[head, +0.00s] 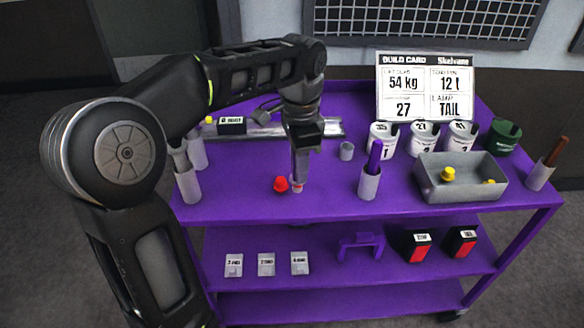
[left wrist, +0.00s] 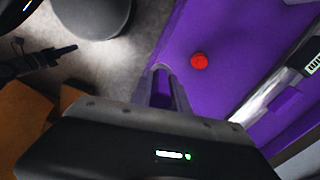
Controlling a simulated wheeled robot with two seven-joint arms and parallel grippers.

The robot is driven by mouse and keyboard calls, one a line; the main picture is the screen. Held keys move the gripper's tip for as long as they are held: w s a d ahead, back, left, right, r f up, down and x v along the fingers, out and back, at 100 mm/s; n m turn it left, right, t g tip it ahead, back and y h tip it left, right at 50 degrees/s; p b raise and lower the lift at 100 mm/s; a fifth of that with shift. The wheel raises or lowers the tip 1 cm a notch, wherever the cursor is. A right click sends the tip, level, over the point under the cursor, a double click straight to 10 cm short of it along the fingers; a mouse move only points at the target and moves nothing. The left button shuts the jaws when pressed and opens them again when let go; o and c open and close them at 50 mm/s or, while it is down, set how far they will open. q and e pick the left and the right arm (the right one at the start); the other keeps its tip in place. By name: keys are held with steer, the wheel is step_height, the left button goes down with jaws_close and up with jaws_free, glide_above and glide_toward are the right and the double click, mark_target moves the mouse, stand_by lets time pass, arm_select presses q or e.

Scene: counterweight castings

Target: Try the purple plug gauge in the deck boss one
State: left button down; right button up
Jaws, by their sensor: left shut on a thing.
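A purple rod (head: 375,154), which looks like the purple plug gauge, stands tilted in a grey cup (head: 370,184) right of my left gripper. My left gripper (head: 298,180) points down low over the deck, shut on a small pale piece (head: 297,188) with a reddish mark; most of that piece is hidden. In the left wrist view the fingers (left wrist: 161,75) show close together with purple between them; whether that is the deck or a held thing I cannot tell. A red knob (head: 281,184) sits just left of the fingertips. I cannot tell which part is deck boss one. My right gripper is not in view.
The purple cart deck (head: 240,180) carries a grey tray (head: 460,190) with yellow pieces, numbered white cans (head: 383,139), a green can (head: 503,135), a short grey cylinder (head: 347,150) and a cup with a brown rod (head: 555,152). A build card (head: 425,86) stands behind.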

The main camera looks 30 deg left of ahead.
arm_select(q)
steer(key=shift+w+d+f+n, duration=0.15)
steer(key=shift+w+d+n, duration=0.15)
steer(key=shift+n, duration=0.4)
steer(key=w+d+f+n, duration=0.6)
steer(key=d+f, duration=0.1)
steer(key=d, duration=0.4)
steer(key=shift+w, duration=0.35)
steer(key=shift+a, duration=0.1)
